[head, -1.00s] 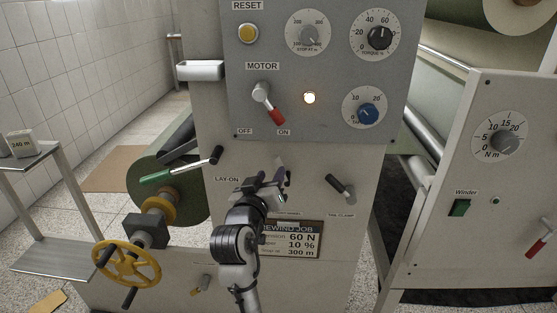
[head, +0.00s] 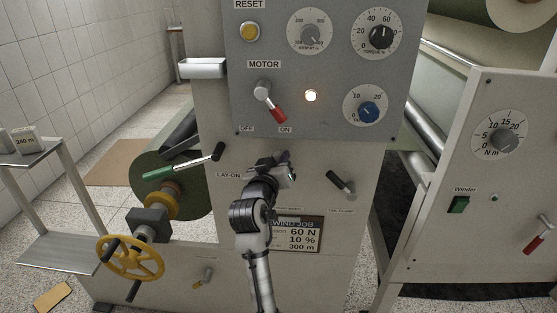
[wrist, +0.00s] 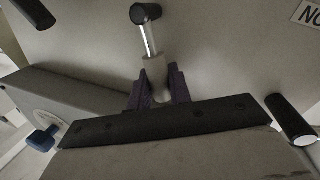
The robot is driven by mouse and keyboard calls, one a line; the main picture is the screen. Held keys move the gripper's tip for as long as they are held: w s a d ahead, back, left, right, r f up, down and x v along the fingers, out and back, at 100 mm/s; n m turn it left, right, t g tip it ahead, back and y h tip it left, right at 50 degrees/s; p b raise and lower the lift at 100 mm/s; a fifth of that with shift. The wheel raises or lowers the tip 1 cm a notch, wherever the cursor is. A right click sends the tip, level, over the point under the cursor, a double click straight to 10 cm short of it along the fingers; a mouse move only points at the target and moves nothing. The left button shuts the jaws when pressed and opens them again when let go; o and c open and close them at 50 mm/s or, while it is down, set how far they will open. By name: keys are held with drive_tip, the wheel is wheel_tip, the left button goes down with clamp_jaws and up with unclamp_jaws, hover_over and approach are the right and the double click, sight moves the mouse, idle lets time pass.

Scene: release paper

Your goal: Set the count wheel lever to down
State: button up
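A lever with a black knob and bright shaft (wrist: 148,38) stands out from the machine face in the wrist view. I take it for the count wheel lever. Its pale base lies between the two purple fingers of my gripper (wrist: 160,88). The fingers are only a little apart, and whether they press on the lever is unclear. In the head view my gripper (head: 284,160) is at the panel face, between the LAY-ON lever and the tail clamp lever, and it hides this lever.
The tail clamp lever (head: 341,183) is close on the right. Above is the grey control box with the red motor lever (head: 270,104). A yellow handwheel (head: 130,258) is at lower left.

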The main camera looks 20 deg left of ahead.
clamp_jaws()
drive_tip(key=shift+w+d+r+m+g, duration=0.15)
drive_tip(key=shift+d+m, duration=0.2)
drive_tip(key=shift+m, duration=0.3)
drive_tip(key=shift+w+d+r+m+g, duration=0.15)
drive_tip(key=shift+d+m, duration=0.2)
drive_tip(key=shift+m, duration=0.3)
drive_tip(key=shift+w+d+f+m+g+y, duration=0.1)
drive_tip(key=shift+d+m+g+y, duration=0.1)
drive_tip(key=shift+d+m, duration=0.5)
drive_tip(key=shift+w+d+m+g+y, duration=0.1)
drive_tip(key=shift+d+m+g, duration=0.2)
drive_tip(key=shift+m, duration=0.7)
drive_tip(key=shift+d, duration=0.1)
drive_tip(key=o, duration=0.7)
unclamp_jaws()
drive_tip(key=s, duration=0.4)
drive_tip(key=s+d+r+b, duration=0.1)
drive_tip(key=s, duration=0.4)
drive_tip(key=s+b, duration=0.1)
drive_tip(key=s, duration=0.3)
drive_tip(key=shift+s+d+r, duration=0.2)
drive_tip(key=shift+s+r, duration=0.15)
